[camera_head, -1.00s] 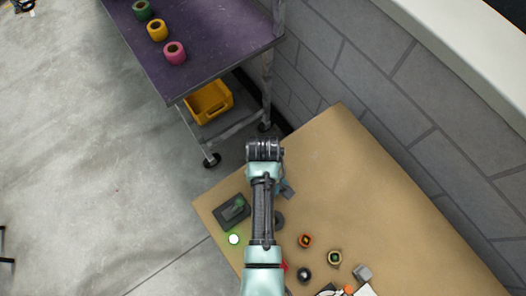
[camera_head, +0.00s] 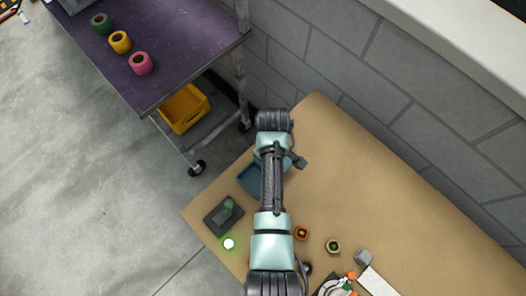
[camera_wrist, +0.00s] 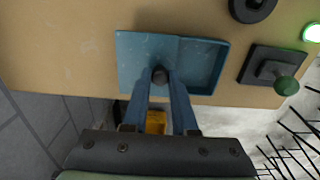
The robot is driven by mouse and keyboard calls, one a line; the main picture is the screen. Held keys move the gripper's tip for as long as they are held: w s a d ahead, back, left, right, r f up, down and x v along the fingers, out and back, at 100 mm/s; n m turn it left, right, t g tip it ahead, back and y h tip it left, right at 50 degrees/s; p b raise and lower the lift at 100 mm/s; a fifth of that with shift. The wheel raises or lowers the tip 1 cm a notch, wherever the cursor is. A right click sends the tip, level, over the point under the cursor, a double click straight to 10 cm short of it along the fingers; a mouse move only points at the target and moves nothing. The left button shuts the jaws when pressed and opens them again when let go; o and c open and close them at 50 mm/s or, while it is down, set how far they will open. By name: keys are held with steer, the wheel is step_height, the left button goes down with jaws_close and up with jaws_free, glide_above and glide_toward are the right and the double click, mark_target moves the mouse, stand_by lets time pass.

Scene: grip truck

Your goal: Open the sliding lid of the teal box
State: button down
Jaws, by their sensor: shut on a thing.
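The teal box (camera_wrist: 207,68) lies on the tan table in the wrist view. Its lid (camera_wrist: 143,52) covers the left part, and the right part shows as an open recess. A dark round knob (camera_wrist: 160,75) stands on the lid near the box's lower edge. My gripper (camera_wrist: 160,82) has its two blue fingers on either side of the knob and is shut on it. In the head view the teal box (camera_head: 254,180) shows beside my arm, which hides part of it. The fingers and knob cannot be made out there.
A dark plate with a green-knobbed lever (camera_head: 224,214) and a lit green light (camera_head: 229,243) are near the box. Small round parts (camera_head: 333,246) lie on the table (camera_head: 390,200). A grey wall (camera_head: 420,120) borders it. A purple-topped cart (camera_head: 180,45) holds tape rolls.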

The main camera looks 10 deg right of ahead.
steer(key=shift+a, duration=0.1)
steer(key=c, duration=0.7)
jaws_free()
steer(key=shift+r, duration=0.1)
step_height(320, 180, up, 13)
